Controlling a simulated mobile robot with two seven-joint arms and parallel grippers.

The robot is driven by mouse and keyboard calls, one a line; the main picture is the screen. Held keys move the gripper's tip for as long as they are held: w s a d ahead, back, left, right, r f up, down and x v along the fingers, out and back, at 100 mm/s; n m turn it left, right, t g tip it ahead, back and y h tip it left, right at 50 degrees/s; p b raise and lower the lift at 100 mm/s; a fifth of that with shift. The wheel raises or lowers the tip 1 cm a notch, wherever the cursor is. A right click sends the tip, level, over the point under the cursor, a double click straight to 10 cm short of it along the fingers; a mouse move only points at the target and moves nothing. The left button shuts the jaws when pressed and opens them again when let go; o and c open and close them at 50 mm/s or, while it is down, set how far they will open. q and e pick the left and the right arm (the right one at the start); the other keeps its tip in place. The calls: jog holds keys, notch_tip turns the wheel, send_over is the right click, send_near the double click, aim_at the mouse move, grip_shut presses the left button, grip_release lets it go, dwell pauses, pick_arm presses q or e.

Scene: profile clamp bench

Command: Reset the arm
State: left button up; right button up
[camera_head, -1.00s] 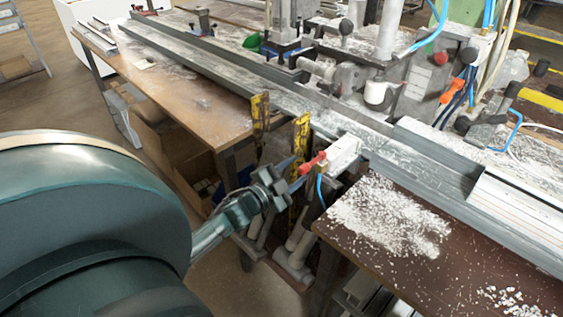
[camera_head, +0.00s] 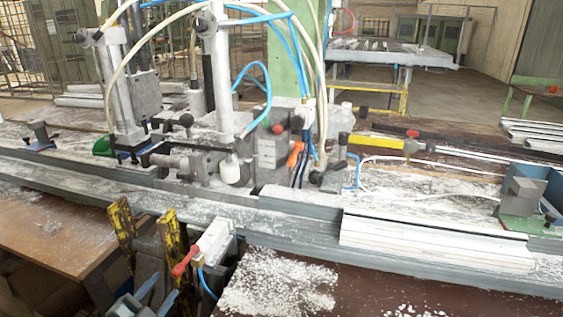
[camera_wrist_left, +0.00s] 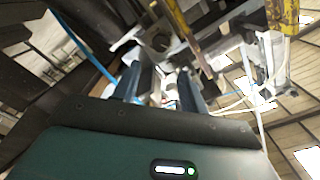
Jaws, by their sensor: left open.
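My left gripper (camera_head: 148,298) shows at the bottom edge of the head view, left of centre, with only its tip part in the picture. It is below and in front of the bench edge, near the small white box with a red lever (camera_head: 212,242). In the left wrist view the two dark blue-grey fingers (camera_wrist_left: 162,88) stand apart with nothing held between them. My left arm is outside the head view, and my right gripper is in neither current view.
Two yellow worn uprights (camera_head: 122,225) stand just behind the gripper. The clamp machine (camera_head: 205,165) with blue hoses rises behind the long grey rail (camera_head: 285,228). White profiles (camera_head: 430,250) lie on the right. Chips (camera_head: 275,285) cover the brown bench top.

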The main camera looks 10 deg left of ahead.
pick_arm(q)
jog(key=s+d+f+n+g+h+p, duration=0.1)
jog(key=s+d+f+n+g+p, duration=0.1)
jog(key=s+d, duration=0.5)
jog(key=s+d+f+n+g+h+p, duration=0.1)
jog(key=s+d+n+g, duration=0.4)
jog(key=d, duration=1)
notch_tip(320, 180, down, 2)
jog(key=shift+s+f+n+p, duration=0.25)
jog(key=shift+s+p, duration=0.45)
jog(key=shift+s, duration=0.55)
pick_arm(e)
jog(key=shift+s+d+r+h, duration=0.2)
jog(key=shift+d+r+h, duration=0.3)
jog(key=shift+d, duration=0.25)
jog(key=shift+r, duration=0.1)
